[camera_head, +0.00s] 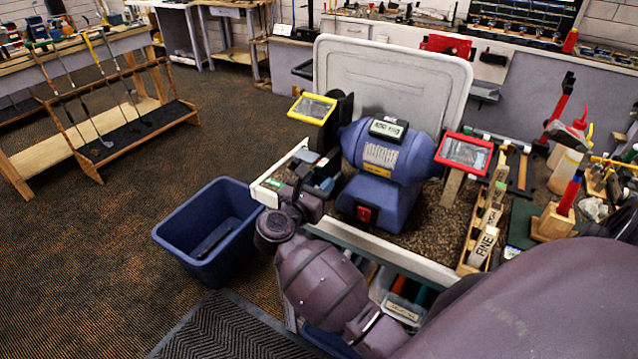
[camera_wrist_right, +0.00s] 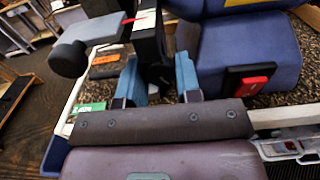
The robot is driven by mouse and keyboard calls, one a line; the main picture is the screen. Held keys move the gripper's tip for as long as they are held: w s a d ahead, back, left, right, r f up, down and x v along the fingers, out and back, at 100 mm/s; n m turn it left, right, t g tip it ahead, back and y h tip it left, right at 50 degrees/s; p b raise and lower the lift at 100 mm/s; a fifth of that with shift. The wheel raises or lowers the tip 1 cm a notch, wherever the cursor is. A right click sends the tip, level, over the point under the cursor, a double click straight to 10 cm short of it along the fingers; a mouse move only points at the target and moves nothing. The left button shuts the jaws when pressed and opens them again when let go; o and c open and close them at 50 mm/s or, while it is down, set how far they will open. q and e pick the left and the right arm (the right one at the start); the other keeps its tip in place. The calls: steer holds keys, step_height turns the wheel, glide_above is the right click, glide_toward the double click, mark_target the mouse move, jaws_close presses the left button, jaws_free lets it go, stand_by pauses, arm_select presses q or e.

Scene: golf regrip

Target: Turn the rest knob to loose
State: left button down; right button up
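The blue bench grinder (camera_head: 383,165) stands on the bench, with a red switch (camera_head: 364,213) on its base; the switch also shows in the right wrist view (camera_wrist_right: 254,85). A thin red mark and a pale label (camera_wrist_right: 144,20) lie beside the arm's end. My right gripper (camera_wrist_right: 158,78) is open in front of the grinder's left side. Its two blue fingers are apart, with a dark upright part (camera_wrist_right: 150,45) beyond them. Contact is unclear. My left gripper is not in view.
A yellow-framed shield (camera_head: 312,107) and a red-framed shield (camera_head: 463,152) flank the grinder. A pale panel (camera_head: 395,75) stands behind. A blue bin (camera_head: 180,235) is on the floor at left. Tools and bottles crowd the bench's right side.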

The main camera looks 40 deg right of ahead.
steer(key=shift+c, duration=1.2)
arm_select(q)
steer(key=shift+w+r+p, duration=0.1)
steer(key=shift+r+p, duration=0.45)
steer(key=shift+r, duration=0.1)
arm_select(e)
steer(key=shift+n, duration=1.5)
steer(key=o, duration=0.9)
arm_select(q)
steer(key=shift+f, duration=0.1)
